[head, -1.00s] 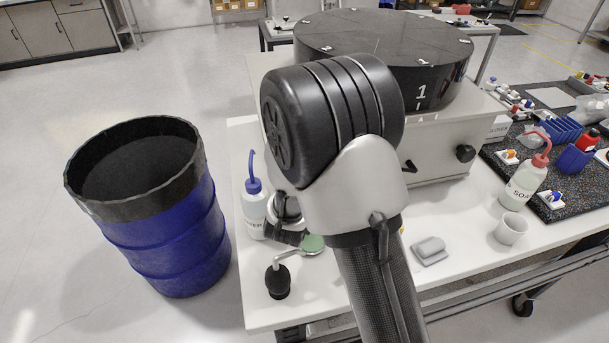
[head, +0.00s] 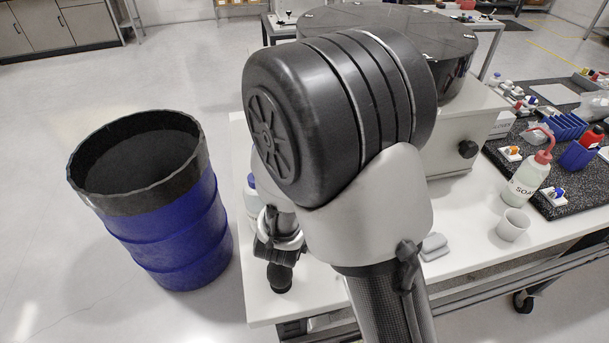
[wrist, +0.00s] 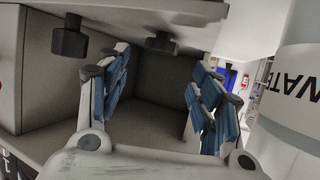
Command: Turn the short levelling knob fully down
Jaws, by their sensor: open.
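In the wrist view two dark knobs stand out from the pale fixture: one at the upper left (wrist: 70,38), which looks longer, and one near the middle (wrist: 162,43), which looks shorter. I cannot tell their true lengths for sure. My gripper (wrist: 160,64) is open and empty, with blue-padded fingers apart to either side of the middle knob in the picture. I see no contact with it. In the head view my arm hides the fixture's near left part and the fingertips.
A white bottle lettered WATE (wrist: 300,85) stands close to the right finger. A black-handled item (head: 280,278) is at the table's front left. A blue drum (head: 165,225) stands left of the table. A cup (head: 513,225) and soap bottle (head: 526,178) are at right.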

